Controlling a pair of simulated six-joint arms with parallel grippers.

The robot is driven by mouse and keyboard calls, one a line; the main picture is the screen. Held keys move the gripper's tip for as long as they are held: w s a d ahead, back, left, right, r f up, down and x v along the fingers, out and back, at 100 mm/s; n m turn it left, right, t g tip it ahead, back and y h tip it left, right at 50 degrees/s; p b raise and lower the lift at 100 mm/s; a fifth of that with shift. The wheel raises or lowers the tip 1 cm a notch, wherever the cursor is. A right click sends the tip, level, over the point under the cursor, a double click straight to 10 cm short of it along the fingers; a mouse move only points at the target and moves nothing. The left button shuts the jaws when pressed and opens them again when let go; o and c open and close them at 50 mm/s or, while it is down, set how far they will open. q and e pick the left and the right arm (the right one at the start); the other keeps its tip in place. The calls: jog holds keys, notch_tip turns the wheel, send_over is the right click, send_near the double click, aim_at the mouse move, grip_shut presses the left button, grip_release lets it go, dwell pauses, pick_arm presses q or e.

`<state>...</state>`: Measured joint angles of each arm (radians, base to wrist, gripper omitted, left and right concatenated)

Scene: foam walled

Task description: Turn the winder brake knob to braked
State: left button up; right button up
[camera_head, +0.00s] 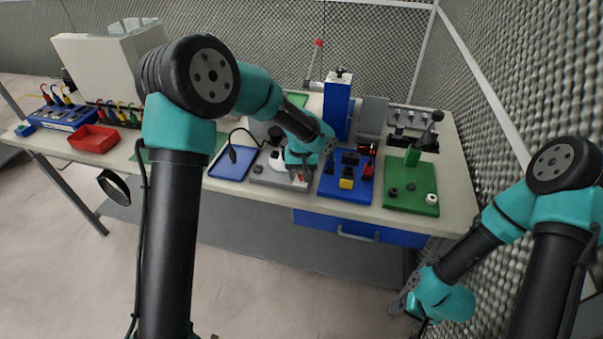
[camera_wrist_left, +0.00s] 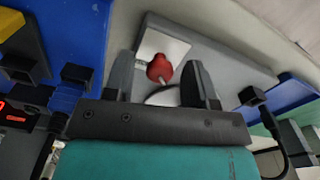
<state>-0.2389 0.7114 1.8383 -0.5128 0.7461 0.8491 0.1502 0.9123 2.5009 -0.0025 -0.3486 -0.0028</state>
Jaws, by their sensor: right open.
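The red knob (camera_wrist_left: 159,68) sits on a light plate on the grey board (camera_wrist_left: 245,62) in the left wrist view. In the head view, a bit of red (camera_head: 302,177) shows under my left gripper at the grey board (camera_head: 268,179). My left gripper (camera_head: 301,172) is open, with its fingers on either side of the knob in the wrist view (camera_wrist_left: 162,72). Gaps show beside the knob; I cannot tell whether the fingertips reach its height. A round silver part behind the knob is partly hidden. My right gripper (camera_head: 403,302) is open and empty, low beside the bench.
A blue board (camera_head: 345,193) with yellow and black blocks is right of the grey board, then a green board (camera_head: 411,203). A blue tray (camera_head: 226,166) lies to the left. A blue column (camera_head: 338,108) stands behind. A red bin (camera_head: 94,139) sits far left.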

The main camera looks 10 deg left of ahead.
pick_arm(q)
jog(key=c, duration=0.9)
jog(key=shift+o, duration=0.2)
jog(key=shift+m, duration=0.4)
jog(key=m, duration=0.8)
jog(key=shift+m, duration=0.4)
jog(key=m, duration=0.4)
jog(key=shift+m, duration=2.2)
